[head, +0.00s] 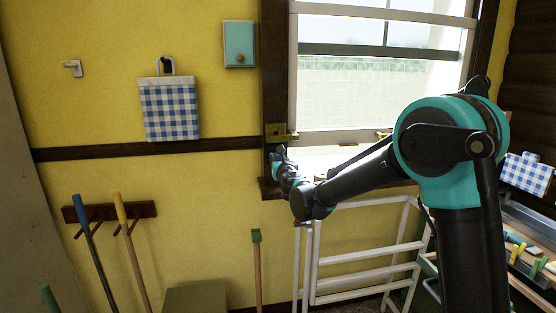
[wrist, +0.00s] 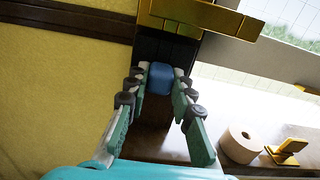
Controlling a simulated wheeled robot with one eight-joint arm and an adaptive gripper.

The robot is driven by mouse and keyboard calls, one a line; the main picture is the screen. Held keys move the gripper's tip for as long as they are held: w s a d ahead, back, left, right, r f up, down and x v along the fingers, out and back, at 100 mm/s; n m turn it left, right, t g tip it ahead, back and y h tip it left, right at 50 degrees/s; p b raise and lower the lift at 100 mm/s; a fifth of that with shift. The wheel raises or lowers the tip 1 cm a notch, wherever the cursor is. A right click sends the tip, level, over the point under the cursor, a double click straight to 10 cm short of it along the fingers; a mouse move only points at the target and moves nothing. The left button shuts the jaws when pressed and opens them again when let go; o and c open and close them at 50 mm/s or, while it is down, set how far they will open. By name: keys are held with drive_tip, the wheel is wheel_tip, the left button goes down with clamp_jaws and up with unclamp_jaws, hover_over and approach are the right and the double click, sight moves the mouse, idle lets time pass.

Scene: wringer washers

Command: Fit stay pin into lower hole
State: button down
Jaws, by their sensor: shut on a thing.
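My gripper (wrist: 160,80) is shut on a blue knob, which looks like the head of the stay pin (wrist: 159,79). Its fingertips grip the knob from both sides. The knob lies against or just in front of a dark upright part of the window frame (wrist: 150,48); I cannot tell whether it touches. The pin's shank and the lower hole are hidden from view. A brass bracket (wrist: 205,16) sits just above the knob. In the head view my gripper (head: 277,158) is at the window's lower left corner, just under the brass bracket (head: 281,134).
On the sill stand a pale roll (wrist: 242,145) and a small brass fitting (wrist: 288,151), right of my gripper. A white rack (head: 365,268) stands below the window. A checked bag (head: 170,110) hangs left on the yellow wall. Brooms (head: 130,240) hang lower left.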

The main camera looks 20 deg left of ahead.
drive_tip(key=shift+w+a, duration=0.2)
drive_tip(key=shift+w, duration=0.15)
idle(1.2)
drive_tip(key=c, duration=1.2)
unclamp_jaws()
drive_tip(key=shift+o, duration=0.3)
drive_tip(key=o, duration=0.4)
drive_tip(key=shift+s, duration=0.1)
drive_tip(key=v, duration=0.7)
